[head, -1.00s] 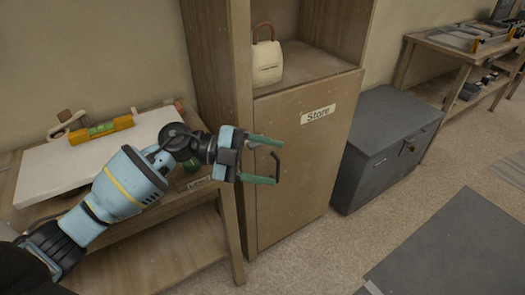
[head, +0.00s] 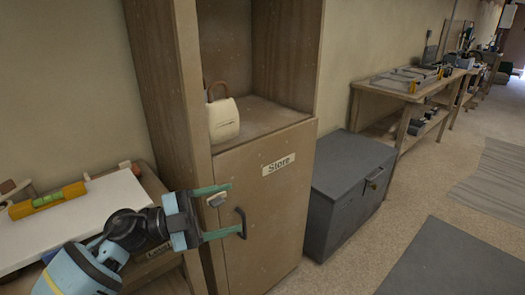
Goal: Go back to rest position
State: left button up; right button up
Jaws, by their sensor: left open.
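My left gripper (head: 228,212) is in the head view at the lower left, in front of the cabinet door marked Store (head: 268,205). The door looks shut. My right gripper is out of view.
A cream container with a brown handle (head: 224,118) stands on the open shelf above the door. A bench with a white board and a yellow level (head: 48,200) is at left. A grey chest (head: 345,185) stands right of the cabinet.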

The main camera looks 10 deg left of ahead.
pick_arm(q)
jog(key=s+a+f+n+t+y+p, duration=0.2)
jog(key=s+f+n+t+y, duration=0.4)
jog(key=f+n, duration=0.4)
jog(key=s+a+f+n+t+y+p, duration=0.2)
jog(key=s+a+f+n+t+y, duration=0.15)
jog(key=s+f+n+y, duration=0.55)
jog(key=s+f+n+g+y+p, duration=0.1)
jog(key=s+f+n+g, duration=0.1)
jog(key=s+f, duration=0.4)
jog(key=s+f+n+g+y+p, duration=0.1)
jog(key=s+f+g, duration=0.4)
jog(key=s, duration=0.9)
notch_tip(320, 180, down, 3)
jog(key=shift+a+r+n+p, duration=0.2)
jog(key=shift+a+n+p, duration=0.1)
jog(key=shift+n, duration=0.4)
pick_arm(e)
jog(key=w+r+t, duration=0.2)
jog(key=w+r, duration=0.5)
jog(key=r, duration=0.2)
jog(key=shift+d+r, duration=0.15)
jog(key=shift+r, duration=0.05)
